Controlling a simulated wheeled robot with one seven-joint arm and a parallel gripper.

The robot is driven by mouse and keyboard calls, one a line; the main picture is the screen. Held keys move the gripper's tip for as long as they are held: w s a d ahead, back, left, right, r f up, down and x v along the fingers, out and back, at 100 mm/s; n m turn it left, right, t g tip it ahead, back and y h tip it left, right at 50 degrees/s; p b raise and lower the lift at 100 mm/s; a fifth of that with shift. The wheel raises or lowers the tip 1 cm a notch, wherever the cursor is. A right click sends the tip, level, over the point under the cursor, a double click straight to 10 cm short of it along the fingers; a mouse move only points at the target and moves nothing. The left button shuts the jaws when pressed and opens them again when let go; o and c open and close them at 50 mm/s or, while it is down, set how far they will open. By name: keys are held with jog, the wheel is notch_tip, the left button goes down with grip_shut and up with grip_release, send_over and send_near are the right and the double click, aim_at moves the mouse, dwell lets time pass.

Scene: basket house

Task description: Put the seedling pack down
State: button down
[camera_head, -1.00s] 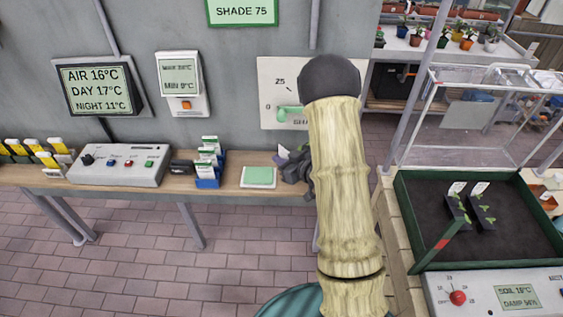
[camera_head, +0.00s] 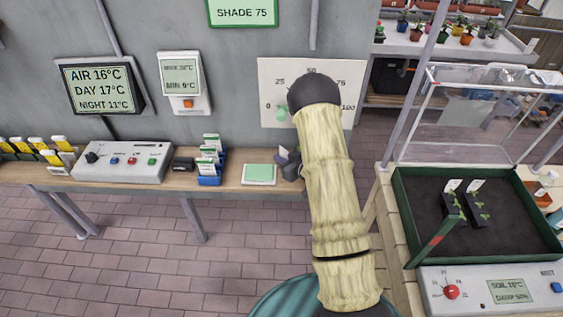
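Two black seedling packs, a left one (camera_head: 453,207) and a right one (camera_head: 478,208), stand side by side on dark soil in the green-rimmed tray (camera_head: 409,224) at the right. Each has small green seedlings and a white label. My arm (camera_head: 325,170) rises through the middle of the view, with its dark elbow in front of the wall dial.
A control panel (camera_head: 480,292) fronts the tray. A clear-sided frame (camera_head: 430,110) stands behind it.

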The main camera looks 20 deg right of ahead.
jog(key=shift+f, duration=0.55)
jog(key=shift+w+f+p, duration=0.25)
jog(key=shift+f+p, duration=0.3)
jog(key=shift+p, duration=0.2)
jog(key=shift+f, duration=0.15)
jog(key=shift+f, duration=0.2)
jog(key=c, duration=1.6)
grip_release()
jog(key=shift+r, duration=0.1)
jog(key=shift+c, duration=0.2)
